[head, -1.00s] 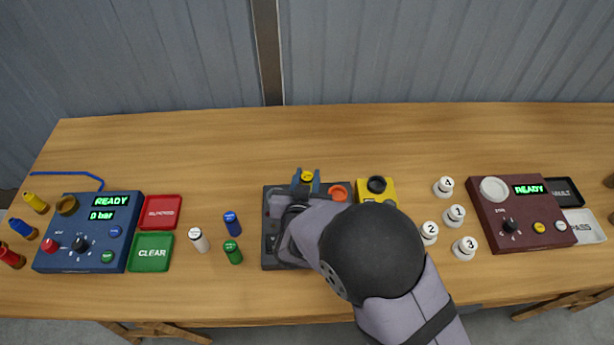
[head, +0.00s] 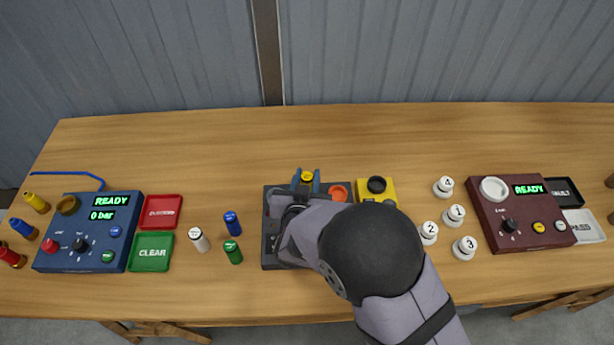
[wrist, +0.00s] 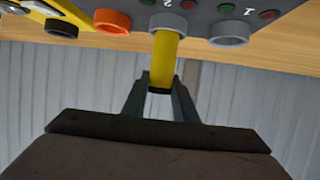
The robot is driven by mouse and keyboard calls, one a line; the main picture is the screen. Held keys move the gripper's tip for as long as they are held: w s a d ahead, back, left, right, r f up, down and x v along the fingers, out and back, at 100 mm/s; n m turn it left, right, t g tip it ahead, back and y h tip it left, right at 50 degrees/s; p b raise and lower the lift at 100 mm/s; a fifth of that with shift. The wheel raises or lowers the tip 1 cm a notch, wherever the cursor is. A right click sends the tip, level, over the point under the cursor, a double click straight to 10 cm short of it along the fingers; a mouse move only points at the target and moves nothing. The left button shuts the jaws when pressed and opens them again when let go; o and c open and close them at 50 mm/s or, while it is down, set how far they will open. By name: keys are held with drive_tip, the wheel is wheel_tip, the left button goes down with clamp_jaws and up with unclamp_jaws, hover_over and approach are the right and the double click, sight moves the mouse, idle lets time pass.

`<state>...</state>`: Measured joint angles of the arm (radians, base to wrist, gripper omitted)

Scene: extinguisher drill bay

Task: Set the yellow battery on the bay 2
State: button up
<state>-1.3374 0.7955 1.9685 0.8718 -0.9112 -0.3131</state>
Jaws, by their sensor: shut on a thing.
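My gripper (head: 306,181) is shut on the yellow battery (head: 307,176) at the back edge of the dark charging station (head: 270,262). In the wrist view the fingers (wrist: 160,84) grip the dark-tipped end of the yellow battery (wrist: 164,60). Its other end meets the grey ring of bay 2 (wrist: 167,20), beside the printed 2. I cannot tell how deep it sits in the ring. The grey ring of bay 1 (wrist: 230,30) looks empty to the right. My arm hides much of the station in the head view.
An orange ring (head: 339,193) and a yellow box with a black ring (head: 390,185) lie right of my gripper. White, blue (head: 232,222) and green cylinders stand to the left. Numbered white knobs (head: 429,232) stand to the right. The table behind the station is clear.

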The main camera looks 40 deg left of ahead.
drive_tip(key=shift+f+b, duration=0.5)
drive_tip(key=shift+f, duration=0.15)
drive_tip(key=o, duration=0.9)
drive_tip(key=shift+c, duration=0.2)
drive_tip(key=p+v, duration=0.5)
drive_tip(key=v, duration=0.6)
drive_tip(key=shift+w, duration=0.1)
idle(0.5)
